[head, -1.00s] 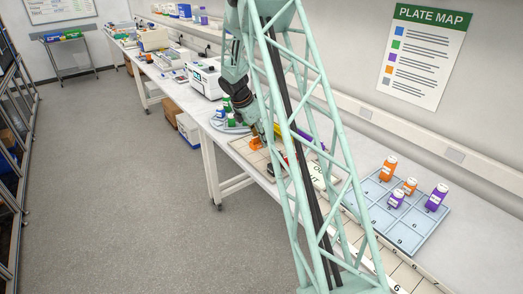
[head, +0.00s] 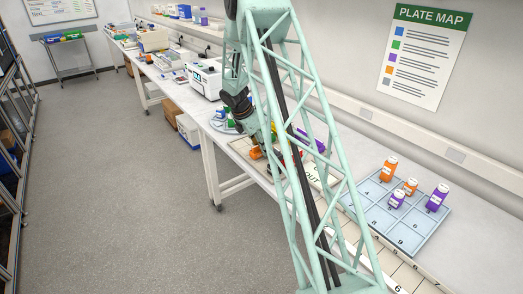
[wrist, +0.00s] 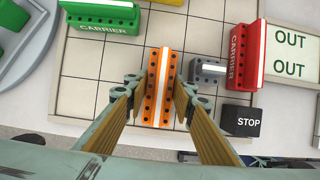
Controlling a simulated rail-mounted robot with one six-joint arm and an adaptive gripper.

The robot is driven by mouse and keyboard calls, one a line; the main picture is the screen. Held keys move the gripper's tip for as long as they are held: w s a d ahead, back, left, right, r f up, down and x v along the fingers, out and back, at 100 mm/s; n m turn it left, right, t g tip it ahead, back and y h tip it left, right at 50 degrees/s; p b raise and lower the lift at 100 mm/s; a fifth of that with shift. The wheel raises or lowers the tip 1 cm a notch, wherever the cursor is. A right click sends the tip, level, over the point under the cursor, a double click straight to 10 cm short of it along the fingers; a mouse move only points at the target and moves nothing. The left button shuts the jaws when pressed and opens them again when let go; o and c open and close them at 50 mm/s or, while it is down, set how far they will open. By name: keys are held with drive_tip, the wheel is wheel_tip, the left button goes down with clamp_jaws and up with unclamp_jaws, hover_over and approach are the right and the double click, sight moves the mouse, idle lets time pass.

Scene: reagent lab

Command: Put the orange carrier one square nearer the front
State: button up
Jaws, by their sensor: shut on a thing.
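The orange carrier (wrist: 161,88) is a long block with rows of holes and a white stripe along its top. It stands lengthwise up the wrist view over the pale square grid board (wrist: 105,61), near the board's lower edge. My gripper (wrist: 160,92) has one finger on each long side of it and is shut on it. I cannot tell whether its base touches the board. In the head view the orange carrier (head: 256,153) shows partly, beside my arm.
A grey block (wrist: 207,72) stands close to the right of my right finger. Beyond it are a red carrier (wrist: 246,57) and a black STOP block (wrist: 242,120). A green carrier (wrist: 104,17) lies at upper left. Squares left of the orange carrier are clear.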

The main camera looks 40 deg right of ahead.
drive_tip(key=shift+f, duration=0.25)
drive_tip(key=o, duration=0.9)
drive_tip(key=shift+r, duration=0.15)
drive_tip(key=p+v, duration=0.1)
drive_tip(key=v, duration=1)
drive_tip(key=shift+r, duration=0.35)
drive_tip(key=shift+a+r, duration=0.1)
drive_tip(key=shift+r, duration=0.1)
drive_tip(key=shift+a, duration=0.1)
